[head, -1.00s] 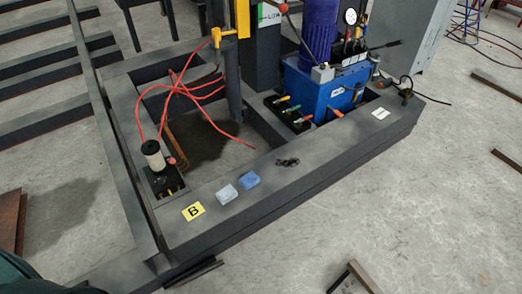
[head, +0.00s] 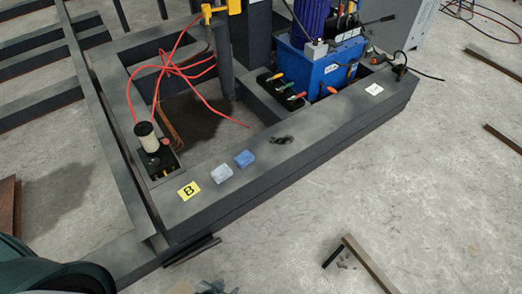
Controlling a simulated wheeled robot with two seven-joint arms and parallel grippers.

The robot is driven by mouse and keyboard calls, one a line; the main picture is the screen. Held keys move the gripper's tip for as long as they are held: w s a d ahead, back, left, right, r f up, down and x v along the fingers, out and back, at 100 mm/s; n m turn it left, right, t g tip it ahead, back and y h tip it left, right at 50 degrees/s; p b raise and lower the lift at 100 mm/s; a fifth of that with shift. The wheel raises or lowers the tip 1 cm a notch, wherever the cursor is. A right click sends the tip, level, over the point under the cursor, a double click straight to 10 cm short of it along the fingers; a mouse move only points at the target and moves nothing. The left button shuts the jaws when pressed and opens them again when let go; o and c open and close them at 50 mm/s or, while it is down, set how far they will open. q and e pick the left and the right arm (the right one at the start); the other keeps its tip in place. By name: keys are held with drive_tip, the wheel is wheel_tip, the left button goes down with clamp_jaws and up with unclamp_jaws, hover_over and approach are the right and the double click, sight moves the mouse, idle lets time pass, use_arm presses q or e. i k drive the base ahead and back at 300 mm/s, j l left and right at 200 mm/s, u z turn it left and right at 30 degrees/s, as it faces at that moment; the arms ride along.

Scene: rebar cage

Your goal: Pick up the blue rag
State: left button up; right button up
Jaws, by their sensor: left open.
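The blue rag (head: 245,158) is a small folded pad lying flat on the dark steel frame beam. A paler, grey-blue folded rag (head: 221,174) lies just left of it, with a narrow gap between them. My left arm (head: 62,278) comes in at the lower left corner, well short of the rag and not touching it. My right gripper is not in view.
A yellow B label (head: 190,190) is left of the rags. A dark tangled bit (head: 282,140) lies to their right. A blue hydraulic unit (head: 312,68), a white canister (head: 147,136) and red hoses (head: 172,68) stand behind. Loose bars (head: 368,262) lie on the otherwise open floor.

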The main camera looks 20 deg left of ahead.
sight(246, 158)
drive_tip(key=i+l+u, duration=0.75)
drive_tip(key=i, duration=0.15)
drive_tip(key=i+l+u, duration=0.4)
drive_tip(key=l, duration=0.15)
